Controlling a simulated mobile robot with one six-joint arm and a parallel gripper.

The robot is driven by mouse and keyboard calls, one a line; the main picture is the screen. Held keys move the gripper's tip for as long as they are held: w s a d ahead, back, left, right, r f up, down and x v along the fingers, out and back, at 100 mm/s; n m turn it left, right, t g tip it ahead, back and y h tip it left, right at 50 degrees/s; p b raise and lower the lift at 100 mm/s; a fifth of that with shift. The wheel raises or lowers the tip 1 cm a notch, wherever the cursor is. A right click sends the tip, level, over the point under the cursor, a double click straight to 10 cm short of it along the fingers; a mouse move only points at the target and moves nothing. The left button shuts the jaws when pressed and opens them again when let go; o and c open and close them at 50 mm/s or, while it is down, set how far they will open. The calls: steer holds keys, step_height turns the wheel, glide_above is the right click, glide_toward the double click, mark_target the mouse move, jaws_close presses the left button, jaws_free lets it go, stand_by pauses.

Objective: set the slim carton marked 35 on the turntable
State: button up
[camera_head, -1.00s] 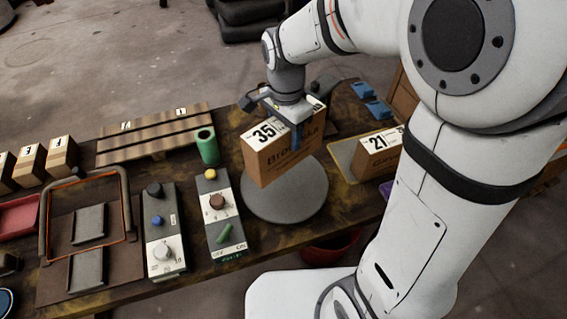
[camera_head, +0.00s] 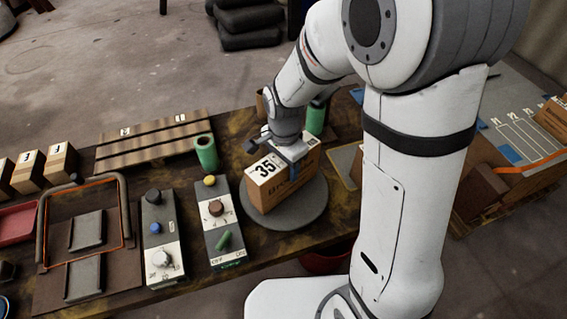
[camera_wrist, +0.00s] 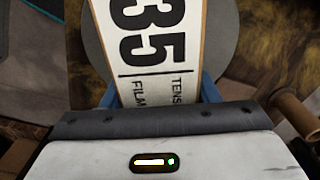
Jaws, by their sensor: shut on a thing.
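The slim carton marked 35 (camera_head: 281,183) is a brown box with a white label on its top. It stands upright over the round grey turntable (camera_head: 313,208) and looks to be resting on it, though its underside is hidden. My gripper (camera_head: 292,150) is over the carton from above, shut on it near the top. In the wrist view the label of the carton (camera_wrist: 157,40) lies between the blue fingers, with the grey disc of the turntable (camera_wrist: 222,45) around it.
Two control boxes with knobs (camera_head: 217,222) (camera_head: 160,240) stand left of the turntable. A green cup (camera_head: 206,153) is behind them, and a green cylinder (camera_head: 315,119) stands behind the carton. A slatted wooden rack (camera_head: 155,140) and small numbered cartons (camera_head: 62,158) are further left.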

steer(key=o, duration=1)
steer(key=shift+f, duration=0.15)
steer(key=o, duration=0.5)
step_height(320, 180, up, 12)
steer(key=shift+r+p, duration=0.25)
steer(key=shift+p, duration=0.1)
steer(key=s+d+r+n+t, duration=0.1)
steer(key=s+d+n, duration=0.2)
steer(key=s+d, duration=0.1)
steer(key=s+d+n, duration=0.4)
steer(key=s+d+r+n+t, duration=0.1)
steer(key=s+d+n, duration=0.2)
steer(key=s+d, duration=0.1)
steer(key=shift+s+r+t, duration=0.1)
steer(key=shift+r+t, duration=0.2)
